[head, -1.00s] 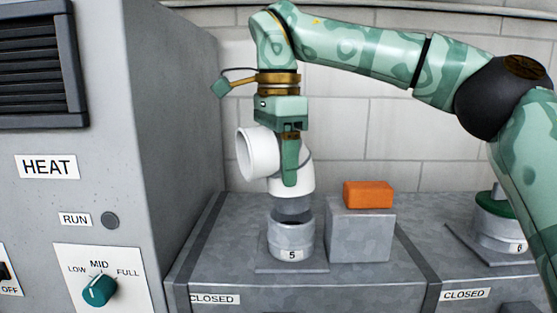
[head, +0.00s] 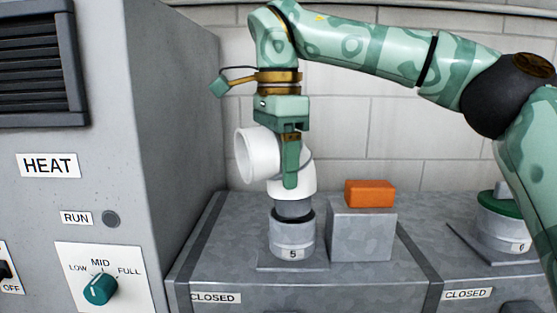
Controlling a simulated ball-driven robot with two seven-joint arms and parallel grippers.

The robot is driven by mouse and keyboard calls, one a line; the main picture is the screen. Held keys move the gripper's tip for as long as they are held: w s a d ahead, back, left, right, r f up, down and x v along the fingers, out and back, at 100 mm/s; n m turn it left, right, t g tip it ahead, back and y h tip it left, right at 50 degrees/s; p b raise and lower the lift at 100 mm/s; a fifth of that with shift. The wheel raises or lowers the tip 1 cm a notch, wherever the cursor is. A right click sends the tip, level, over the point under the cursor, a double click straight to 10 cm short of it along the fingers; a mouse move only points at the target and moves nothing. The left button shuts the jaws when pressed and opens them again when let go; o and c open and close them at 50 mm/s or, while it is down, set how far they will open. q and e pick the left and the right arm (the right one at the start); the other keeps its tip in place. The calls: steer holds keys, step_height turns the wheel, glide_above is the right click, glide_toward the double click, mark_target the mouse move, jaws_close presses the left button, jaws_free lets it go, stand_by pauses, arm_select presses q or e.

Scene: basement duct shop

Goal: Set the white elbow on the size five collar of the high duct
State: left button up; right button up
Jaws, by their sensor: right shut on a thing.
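The white elbow (head: 262,158) is in my right gripper (head: 291,180), which is shut on it from above. Its wide open mouth faces left. Its grey lower end (head: 293,208) points down and meets the top of the size five collar (head: 292,238). From this view I cannot tell how far it sits inside the rim. The collar stands upright on the high duct (head: 220,270), with a label reading 5. My left gripper is not in view.
An orange block (head: 369,194) lies on a grey box (head: 361,234) just right of the collar. A collar labelled 6 (head: 501,232), with a green top, stands at the far right. A grey heater cabinet (head: 180,120) rises close on the left.

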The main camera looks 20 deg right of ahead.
steer(key=shift+r, duration=0.3)
steer(key=shift+r, duration=0.55)
steer(key=shift+s+a, duration=0.1)
steer(key=shift+s, duration=0.05)
stand_by(0.5)
steer(key=o, duration=1.4)
steer(key=shift+r, duration=5.5)
